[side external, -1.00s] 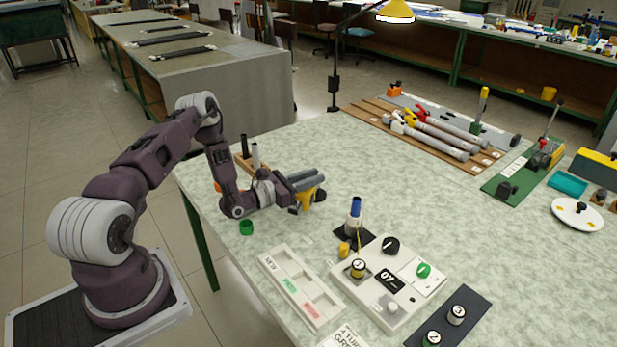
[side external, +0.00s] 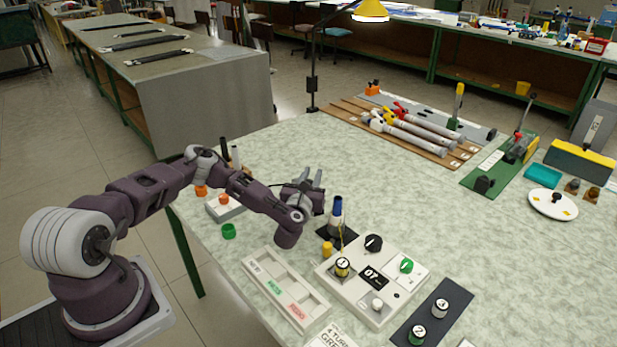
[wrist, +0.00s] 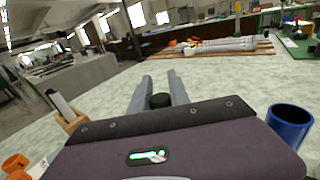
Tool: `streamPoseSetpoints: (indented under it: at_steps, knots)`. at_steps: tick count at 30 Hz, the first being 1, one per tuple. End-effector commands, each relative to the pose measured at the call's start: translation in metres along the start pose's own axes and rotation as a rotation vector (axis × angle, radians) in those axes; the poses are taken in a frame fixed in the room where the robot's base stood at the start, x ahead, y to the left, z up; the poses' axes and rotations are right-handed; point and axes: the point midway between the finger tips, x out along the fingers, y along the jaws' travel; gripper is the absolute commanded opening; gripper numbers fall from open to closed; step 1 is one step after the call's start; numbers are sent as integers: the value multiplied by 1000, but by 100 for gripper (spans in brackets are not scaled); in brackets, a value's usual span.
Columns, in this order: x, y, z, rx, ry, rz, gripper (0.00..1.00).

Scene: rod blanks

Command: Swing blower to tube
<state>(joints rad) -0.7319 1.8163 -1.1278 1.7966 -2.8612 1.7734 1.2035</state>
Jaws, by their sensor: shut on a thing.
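My gripper (side external: 310,181) is raised over the near left part of the table, with its fingers pointing up and away. In the wrist view, a dark round-topped piece (wrist: 160,101) sits between the grey fingers, and the rest of it is hidden. I cannot tell whether it belongs to a blower. A grey upright nozzle with a blue top (side external: 337,206) stands on a black square, just right of my gripper. Its open blue rim shows at right in the wrist view (wrist: 290,115). Long grey tubes (side external: 420,137) with coloured ends lie on a wooden board farther back.
A white control box (side external: 330,285) with knobs and a labelled three-part tray (side external: 287,290) are at the front. A green ring (side external: 228,231) lies left. A small rack with upright rods (side external: 235,158) is behind my arm. The table's middle is open.

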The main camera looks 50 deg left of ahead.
Motion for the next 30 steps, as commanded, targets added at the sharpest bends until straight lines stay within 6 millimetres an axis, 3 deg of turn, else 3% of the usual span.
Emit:
streamPoseSetpoints:
  at_steps: [19,20,22,30]
  knots:
    - [4,-2,1,0,-4,44,0]
    - [4,-2,1,0,-4,44,28]
    - [3,-2,1,0,-4,43,42]
    - [3,-2,1,0,-3,42,44]
